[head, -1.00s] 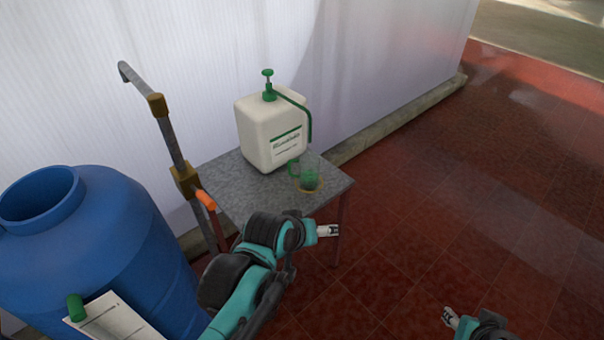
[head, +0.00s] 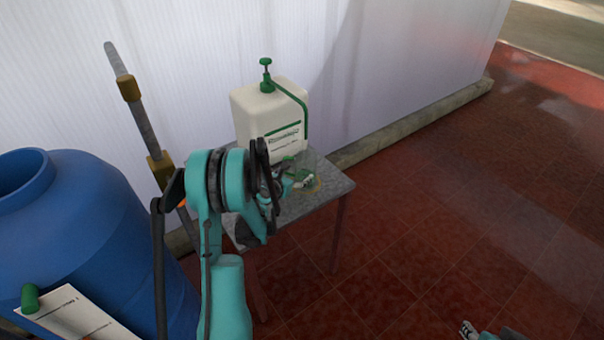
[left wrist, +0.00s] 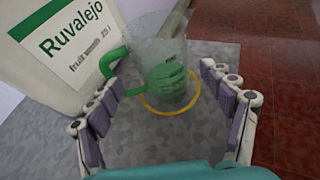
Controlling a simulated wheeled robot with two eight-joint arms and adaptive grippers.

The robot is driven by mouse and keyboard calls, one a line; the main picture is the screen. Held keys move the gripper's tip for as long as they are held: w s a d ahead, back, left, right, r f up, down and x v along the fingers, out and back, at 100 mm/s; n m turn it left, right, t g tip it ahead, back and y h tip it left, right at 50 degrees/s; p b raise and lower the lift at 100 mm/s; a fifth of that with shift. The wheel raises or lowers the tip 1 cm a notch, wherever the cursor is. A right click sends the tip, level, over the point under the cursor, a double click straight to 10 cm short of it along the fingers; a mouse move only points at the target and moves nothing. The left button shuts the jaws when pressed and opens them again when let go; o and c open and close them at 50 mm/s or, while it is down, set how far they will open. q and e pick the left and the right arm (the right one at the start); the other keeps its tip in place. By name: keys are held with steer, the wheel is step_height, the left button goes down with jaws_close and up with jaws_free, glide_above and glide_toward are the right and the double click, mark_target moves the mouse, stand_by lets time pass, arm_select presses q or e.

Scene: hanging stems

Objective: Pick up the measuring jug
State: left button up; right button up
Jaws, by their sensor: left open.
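The measuring jug (left wrist: 160,60) is clear, with a green handle on its left and green markings. It stands upright on the grey table in a yellow ring (left wrist: 172,108). In the head view the jug (head: 312,166) is partly hidden by my left gripper (head: 298,182). My left gripper also shows in the left wrist view (left wrist: 163,78), open, with one finger on each side of the jug. The left finger is close to the handle; I cannot tell whether it touches. My right gripper (head: 468,330) is at the bottom edge, far from the jug, its jaws too small to judge.
A white canister (head: 268,112) with a green pump and hose stands right behind the jug on the small grey table (head: 325,192). A large blue barrel (head: 90,240) and an upright metal pipe (head: 140,115) are at the left. Red tiled floor is free at the right.

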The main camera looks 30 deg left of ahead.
mark_target(301, 173)
arm_select(q)
steer(key=x, duration=0.2)
steer(key=shift+w+a+f+b, duration=0.1)
steer(key=shift+w+f+b, duration=0.2)
steer(key=shift+b, duration=0.1)
steer(key=b+x, duration=0.1)
steer(key=x, duration=0.1)
steer(key=b+x, duration=0.1)
steer(key=x, duration=0.1)
steer(key=shift+f, duration=0.45)
steer(key=shift+w+f, duration=0.1)
steer(key=shift+w, duration=0.2)
steer(key=c, duration=1.1)
steer(key=shift+r, duration=0.2)
